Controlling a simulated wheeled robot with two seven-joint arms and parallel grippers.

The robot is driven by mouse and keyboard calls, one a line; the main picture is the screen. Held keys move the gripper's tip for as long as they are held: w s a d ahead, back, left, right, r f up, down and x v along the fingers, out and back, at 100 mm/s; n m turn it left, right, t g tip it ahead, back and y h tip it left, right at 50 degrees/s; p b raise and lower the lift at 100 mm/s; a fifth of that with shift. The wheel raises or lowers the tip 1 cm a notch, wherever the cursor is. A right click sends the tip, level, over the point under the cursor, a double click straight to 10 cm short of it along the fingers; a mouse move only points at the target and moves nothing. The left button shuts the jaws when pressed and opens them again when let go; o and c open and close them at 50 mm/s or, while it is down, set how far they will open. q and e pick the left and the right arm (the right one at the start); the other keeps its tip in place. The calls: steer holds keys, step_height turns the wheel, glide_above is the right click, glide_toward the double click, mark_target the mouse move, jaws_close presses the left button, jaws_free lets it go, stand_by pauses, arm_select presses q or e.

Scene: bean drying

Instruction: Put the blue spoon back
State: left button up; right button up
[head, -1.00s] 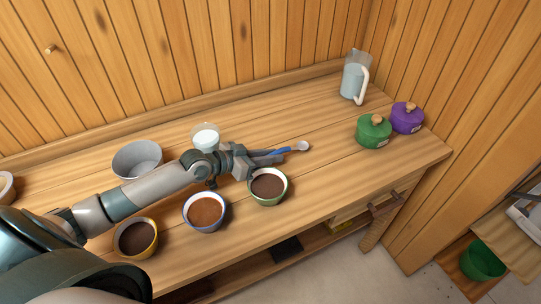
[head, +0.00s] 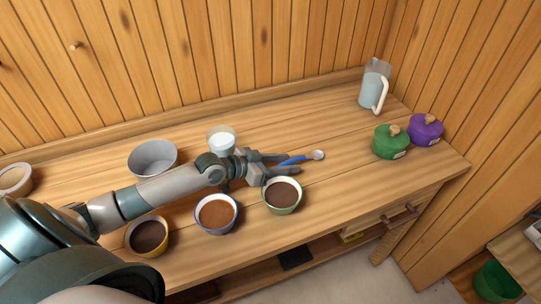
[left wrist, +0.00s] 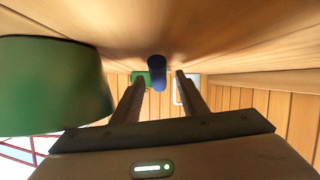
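The blue spoon (head: 293,161) lies on the wooden table with its pale bowl end pointing right, away from my left gripper. My left gripper (head: 279,163) is low over the table, behind the bowl with the green rim (head: 282,196). Its fingers are apart. In the left wrist view the blue handle (left wrist: 157,74) shows end-on between the open fingers (left wrist: 160,80), with a gap on each side. The green bowl's wall (left wrist: 52,85) is close on the left there. My right gripper is out of view.
Blue-rimmed (head: 216,214) and yellow (head: 148,236) bowls stand at the front. A grey bowl (head: 152,160) and glass cup (head: 221,140) are behind my arm. Green (head: 390,143) and purple (head: 425,131) lidded pots and a pitcher (head: 374,86) stand right. Table right of the spoon is clear.

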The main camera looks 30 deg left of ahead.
arm_select(q)
steer(key=shift+s+a, duration=0.3)
steer(key=shift+s, duration=0.1)
steer(key=b+v, duration=0.3)
steer(key=v, duration=0.8)
steer(key=shift+s+a+r, duration=0.1)
steer(key=shift+v, duration=1.05)
steer(key=v, duration=0.3)
steer(key=shift+r, duration=0.1)
